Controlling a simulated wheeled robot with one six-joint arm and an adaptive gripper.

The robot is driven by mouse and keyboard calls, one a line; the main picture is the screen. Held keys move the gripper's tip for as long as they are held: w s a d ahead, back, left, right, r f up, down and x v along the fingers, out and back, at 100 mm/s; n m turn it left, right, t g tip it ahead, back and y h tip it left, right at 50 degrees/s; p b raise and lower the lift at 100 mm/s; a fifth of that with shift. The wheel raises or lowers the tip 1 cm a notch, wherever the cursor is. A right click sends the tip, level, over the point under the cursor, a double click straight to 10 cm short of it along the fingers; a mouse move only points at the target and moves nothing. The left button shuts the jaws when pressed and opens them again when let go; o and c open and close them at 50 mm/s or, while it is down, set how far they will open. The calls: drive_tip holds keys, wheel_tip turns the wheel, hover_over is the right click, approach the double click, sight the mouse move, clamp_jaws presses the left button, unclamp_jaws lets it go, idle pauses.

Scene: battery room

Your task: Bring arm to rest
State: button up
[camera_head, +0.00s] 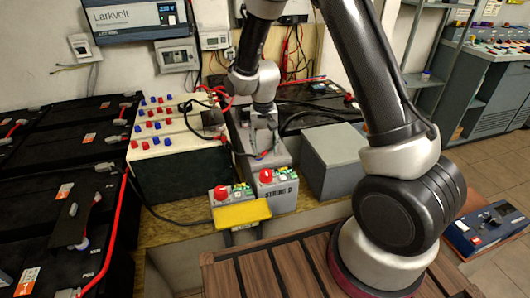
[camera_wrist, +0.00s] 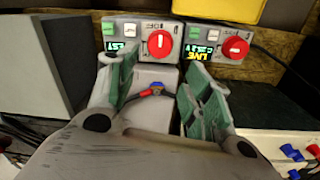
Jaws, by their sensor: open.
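My gripper (camera_wrist: 160,88) is open in the wrist view, its two green-lined fingers spread apart. Between them, a red and blue cable end (camera_wrist: 152,90) lies on a grey surface. I cannot tell whether a finger touches it. In the head view my gripper (camera_head: 264,140) points down over a grey unit behind the two red-knob boxes, with the arm bent above it. Its fingertips are small and partly lost against the grey there.
Two control boxes with red knobs, left (camera_head: 222,197) and right (camera_head: 280,192), stand at the bench front, with a yellow block (camera_head: 242,214) before them. A grey box (camera_head: 334,160) stands to the right. Black batteries (camera_head: 60,170) fill the left. A terminal-topped case (camera_head: 178,170) stands left of my gripper.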

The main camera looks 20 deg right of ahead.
idle(0.3)
drive_tip(key=s+d+r+t, duration=0.1)
drive_tip(key=s+d+r, duration=0.4)
drive_tip(key=s+r, duration=0.4)
drive_tip(key=s+d+r+n+t, duration=0.1)
drive_tip(key=s+d+r+t, duration=0.1)
drive_tip(key=s+d+r, duration=0.3)
drive_tip(key=s+d+r+n+t, duration=0.1)
drive_tip(key=s+d+r, duration=0.4)
drive_tip(key=s+r, duration=0.8)
drive_tip(key=shift+r, duration=0.85)
drive_tip(key=shift+d, duration=0.1)
